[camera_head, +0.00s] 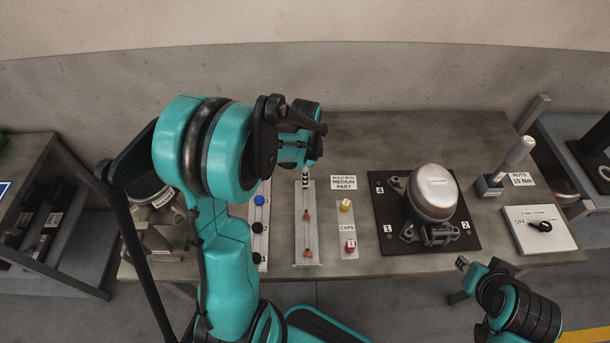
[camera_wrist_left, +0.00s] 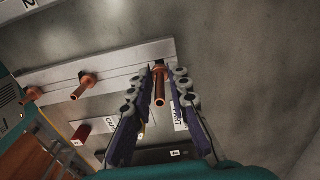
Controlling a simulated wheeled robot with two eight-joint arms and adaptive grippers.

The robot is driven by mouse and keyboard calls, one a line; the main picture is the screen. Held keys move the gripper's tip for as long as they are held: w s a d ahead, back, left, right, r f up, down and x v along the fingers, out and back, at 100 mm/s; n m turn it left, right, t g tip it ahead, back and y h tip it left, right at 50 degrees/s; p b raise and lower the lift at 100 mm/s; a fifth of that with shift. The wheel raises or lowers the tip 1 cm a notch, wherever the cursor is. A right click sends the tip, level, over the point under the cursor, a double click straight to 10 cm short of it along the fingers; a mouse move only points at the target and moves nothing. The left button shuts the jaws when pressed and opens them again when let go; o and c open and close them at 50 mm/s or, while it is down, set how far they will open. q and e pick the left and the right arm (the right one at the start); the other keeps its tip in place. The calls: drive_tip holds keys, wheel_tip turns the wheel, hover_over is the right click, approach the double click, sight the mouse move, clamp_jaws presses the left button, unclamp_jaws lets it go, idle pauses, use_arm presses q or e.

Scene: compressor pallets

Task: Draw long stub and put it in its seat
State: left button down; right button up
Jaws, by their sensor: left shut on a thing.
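My left gripper (camera_head: 305,181) points down at the far end of a pale stub rack (camera_head: 299,233) in the head view. In the left wrist view its fingers (camera_wrist_left: 166,76) are closed around a copper stub (camera_wrist_left: 160,88). I cannot tell whether that stub has left the rack (camera_wrist_left: 110,65). Two other copper stubs stand in the rack, a middle one (camera_head: 306,216) and a near one (camera_head: 308,253). A compressor (camera_head: 434,190) with a silver dome stands on a black plate (camera_head: 468,239); its stub seats cannot be made out. My right gripper (camera_head: 462,263) is low at the table's front edge, apart from everything.
Yellow and red caps (camera_head: 346,205) sit on a strip right of the rack. Blue and black knobs (camera_head: 259,200) stand on a strip to its left. A nut tool (camera_head: 515,155) and a switch panel (camera_head: 545,229) are at the right. The back of the table is clear.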

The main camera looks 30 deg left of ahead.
use_arm(q)
drive_tip(key=shift+f+b, duration=1.05)
drive_tip(key=shift+f, duration=0.25)
drive_tip(key=c, duration=1.3)
unclamp_jaws()
drive_tip(key=shift+c, duration=0.2)
drive_tip(key=shift+r, duration=0.1)
wheel_tip(320, 180, up, 12)
drive_tip(key=s+d+r+n+t, duration=0.1)
drive_tip(key=s+d+n+t, duration=0.6)
drive_tip(key=s+d+n, duration=0.3)
drive_tip(key=shift+s+d+r+n, duration=0.3)
drive_tip(key=shift+s+n, duration=0.25)
drive_tip(key=shift+n, duration=0.25)
